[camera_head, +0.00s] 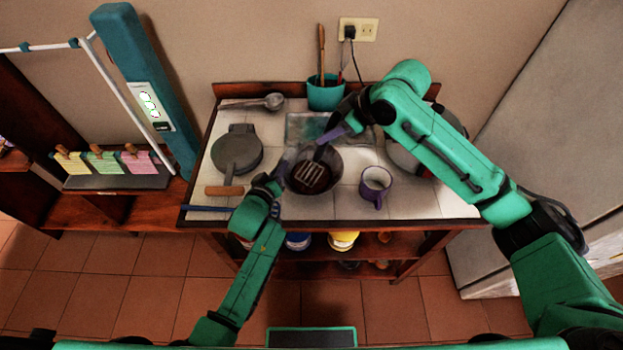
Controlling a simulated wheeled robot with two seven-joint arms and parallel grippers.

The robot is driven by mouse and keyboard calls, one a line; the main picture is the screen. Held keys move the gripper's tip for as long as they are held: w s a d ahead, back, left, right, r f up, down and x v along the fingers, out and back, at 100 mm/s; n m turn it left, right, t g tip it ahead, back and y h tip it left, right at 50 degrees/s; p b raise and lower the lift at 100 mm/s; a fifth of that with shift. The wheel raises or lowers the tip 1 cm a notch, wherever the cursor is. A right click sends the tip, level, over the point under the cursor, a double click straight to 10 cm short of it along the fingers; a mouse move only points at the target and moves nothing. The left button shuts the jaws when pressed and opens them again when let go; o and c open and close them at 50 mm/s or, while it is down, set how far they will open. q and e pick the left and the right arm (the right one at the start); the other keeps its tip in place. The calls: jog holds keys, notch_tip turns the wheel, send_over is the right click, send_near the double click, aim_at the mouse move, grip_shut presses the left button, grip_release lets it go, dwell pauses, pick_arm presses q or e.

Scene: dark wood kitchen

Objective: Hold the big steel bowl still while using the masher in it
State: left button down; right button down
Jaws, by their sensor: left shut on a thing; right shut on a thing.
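The big steel bowl (333,182) stands on the tiled top of the table, near its middle. It looks dark inside. The masher (311,173) has its slotted head down in the bowl, and its handle rises into my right gripper. My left gripper (281,171) is shut on the bowl's left rim. My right gripper (328,141) is shut on the masher above the far side of the bowl. The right gripper hides most of the masher's handle. I cannot tell whether the masher head touches the bowl's bottom.
A purple mug (375,186) stands close to the bowl's right. A grey pan (237,154) lies to the left, with a ladle (262,102) behind it. A teal utensil pot (325,93) stands at the back. A large round pot (407,158) is partly hidden under my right arm. The front right tiles are clear.

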aim_at(331, 115)
pick_arm(q)
jog(key=shift+f, duration=0.1)
pick_arm(e)
jog(key=shift+f, duration=1.1)
jog(key=shift+r, duration=1.65)
jog(key=shift+r, duration=4.45)
jog(key=shift+r, duration=2)
